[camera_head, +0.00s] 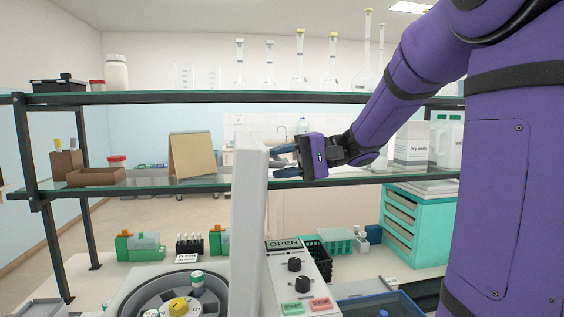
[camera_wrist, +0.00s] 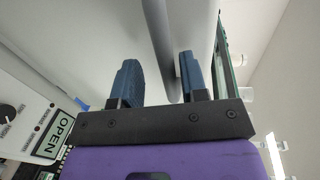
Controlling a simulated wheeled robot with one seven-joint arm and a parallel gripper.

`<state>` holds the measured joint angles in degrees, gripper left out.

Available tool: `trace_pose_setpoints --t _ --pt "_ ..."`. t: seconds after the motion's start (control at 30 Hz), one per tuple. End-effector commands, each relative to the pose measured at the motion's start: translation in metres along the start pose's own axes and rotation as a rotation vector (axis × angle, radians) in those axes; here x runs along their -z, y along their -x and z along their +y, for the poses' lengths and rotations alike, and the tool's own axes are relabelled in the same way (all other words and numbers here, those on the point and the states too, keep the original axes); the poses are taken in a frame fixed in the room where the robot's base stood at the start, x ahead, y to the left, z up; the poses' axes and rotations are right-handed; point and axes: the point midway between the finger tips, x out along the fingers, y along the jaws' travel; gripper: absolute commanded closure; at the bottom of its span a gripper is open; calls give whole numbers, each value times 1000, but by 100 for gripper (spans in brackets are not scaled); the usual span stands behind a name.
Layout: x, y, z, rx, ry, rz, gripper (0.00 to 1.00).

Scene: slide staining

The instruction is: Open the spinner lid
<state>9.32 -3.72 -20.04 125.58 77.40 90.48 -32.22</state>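The spinner (camera_head: 130,290) is a pale machine at the bottom of the head view. Its lid (camera_head: 248,220) stands upright, seen nearly edge-on, and the dark round rotor is exposed. My gripper (camera_head: 282,161) is to the right of the raised lid near its upper part. In the wrist view the two dark blue fingers of my gripper (camera_wrist: 158,80) are spread apart. A grey bar handle (camera_wrist: 160,40) on the lid face (camera_wrist: 105,30) runs between them, close to the right finger and clear of the left. Whether it touches the right finger I cannot tell.
A control panel (camera_head: 297,280) with an OPEN label, knobs and green and red buttons is right of the lid. A glass shelf (camera_head: 350,175) crosses behind at gripper height. A teal drawer unit (camera_head: 415,225) stands right, and a brown stand (camera_head: 190,154) is on the shelf.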

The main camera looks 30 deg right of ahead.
Motion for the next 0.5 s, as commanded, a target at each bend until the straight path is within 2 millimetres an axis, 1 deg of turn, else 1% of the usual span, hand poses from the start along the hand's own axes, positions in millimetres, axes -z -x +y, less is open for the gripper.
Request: trace_pose_setpoints --t 0.17,0.27,0.37,0.5 --pt "0 2 -1 2 2 2 60" --pt "1 10 -1 2 3 4 60" --pt "1 24 -2 2 3 6 60" --pt "1 51 -1 2 2 5 60"
